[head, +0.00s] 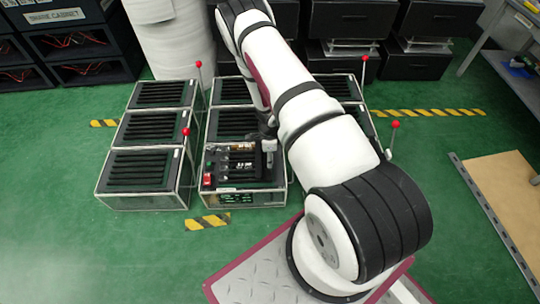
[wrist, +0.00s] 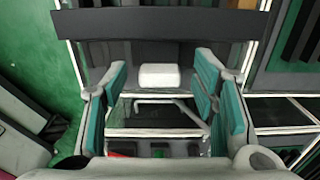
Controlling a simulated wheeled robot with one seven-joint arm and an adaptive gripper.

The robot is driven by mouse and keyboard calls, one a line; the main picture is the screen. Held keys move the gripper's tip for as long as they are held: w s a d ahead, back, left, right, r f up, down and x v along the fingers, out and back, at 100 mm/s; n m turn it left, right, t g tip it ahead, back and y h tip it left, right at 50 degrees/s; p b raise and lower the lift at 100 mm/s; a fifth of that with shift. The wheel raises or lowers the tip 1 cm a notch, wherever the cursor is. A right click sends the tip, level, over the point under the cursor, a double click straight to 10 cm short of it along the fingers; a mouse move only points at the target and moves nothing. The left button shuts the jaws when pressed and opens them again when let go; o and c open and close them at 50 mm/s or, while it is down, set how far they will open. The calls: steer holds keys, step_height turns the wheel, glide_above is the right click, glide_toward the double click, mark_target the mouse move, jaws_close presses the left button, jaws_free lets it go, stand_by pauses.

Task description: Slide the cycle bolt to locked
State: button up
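In the wrist view my gripper (wrist: 163,95) is open, with its teal-padded fingers apart. A white block (wrist: 160,76) shows between and beyond the fingertips, under a dark crossbar. A bent grey bar (wrist: 165,102) lies below it, also between the fingers in the picture. I cannot tell which of these is the cycle bolt, or whether either finger touches anything. In the head view my arm reaches over the middle fixture (head: 243,199), which has a red switch (head: 207,181) and a dark panel. My gripper is mostly hidden by the arm there.
Slatted black units (head: 145,162) in clear frames stand left of the fixture, and more stand behind it. Red-knobbed levers (head: 186,132) rise at several frame corners, one close right of my arm (head: 395,125). Green floor (head: 80,250) is free at the front left.

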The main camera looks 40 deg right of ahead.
step_height(320, 180, up, 12)
stand_by(0.6)
stand_by(0.4)
